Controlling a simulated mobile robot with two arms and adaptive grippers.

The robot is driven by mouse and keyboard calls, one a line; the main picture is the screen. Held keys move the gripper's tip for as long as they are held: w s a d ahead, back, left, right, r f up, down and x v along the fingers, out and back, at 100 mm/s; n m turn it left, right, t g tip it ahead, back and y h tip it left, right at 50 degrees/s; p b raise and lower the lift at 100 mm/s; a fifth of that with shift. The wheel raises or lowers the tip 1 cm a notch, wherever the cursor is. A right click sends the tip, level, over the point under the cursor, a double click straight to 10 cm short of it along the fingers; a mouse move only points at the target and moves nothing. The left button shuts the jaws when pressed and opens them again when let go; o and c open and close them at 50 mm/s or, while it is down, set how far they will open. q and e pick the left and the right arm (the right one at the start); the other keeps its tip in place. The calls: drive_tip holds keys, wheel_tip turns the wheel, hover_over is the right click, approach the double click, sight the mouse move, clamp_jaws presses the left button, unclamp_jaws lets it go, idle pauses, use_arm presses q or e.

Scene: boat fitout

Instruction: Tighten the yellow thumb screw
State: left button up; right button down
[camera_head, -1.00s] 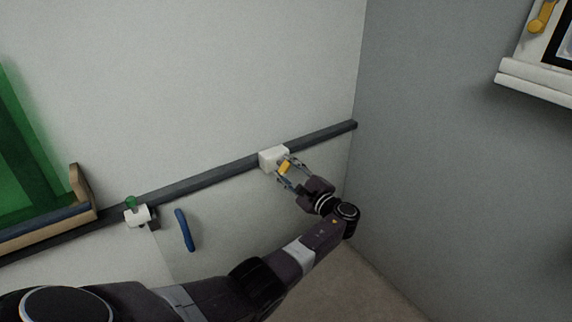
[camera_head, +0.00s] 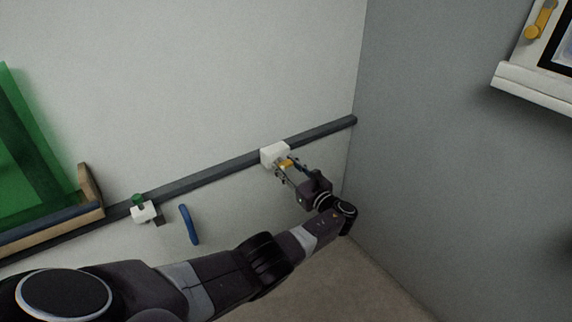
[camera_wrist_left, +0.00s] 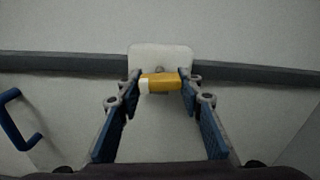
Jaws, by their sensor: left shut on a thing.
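The yellow thumb screw (camera_wrist_left: 160,83) sits at the front of a white block (camera_wrist_left: 160,58) on the dark wall rail. In the left wrist view its yellow bar lies level, with a pale patch at its left end. My left gripper (camera_wrist_left: 160,88) is shut on it, one finger at each end. In the head view the left gripper (camera_head: 285,168) reaches the white block (camera_head: 275,153), and only a little of the yellow screw (camera_head: 287,163) shows between the fingers. My right gripper is not in view.
The dark rail (camera_head: 215,178) runs along the wall. A second white block (camera_head: 144,213) with a green knob (camera_head: 138,198) sits on it at left, beside a blue handle (camera_head: 189,224). A green panel (camera_head: 22,160) stands far left. A white ledge (camera_head: 540,88) juts out upper right.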

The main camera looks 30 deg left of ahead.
use_arm(q)
drive_tip(key=shift+m, duration=0.3)
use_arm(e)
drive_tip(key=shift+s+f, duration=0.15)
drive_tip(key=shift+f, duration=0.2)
use_arm(q)
drive_tip(key=o, duration=1.2)
drive_tip(key=shift+c, duration=0.2)
drive_tip(key=shift+d, duration=0.15)
drive_tip(key=v, duration=1.1)
drive_tip(key=shift+s+d, duration=0.2)
drive_tip(key=shift+d, duration=0.15)
drive_tip(key=shift+f, duration=0.15)
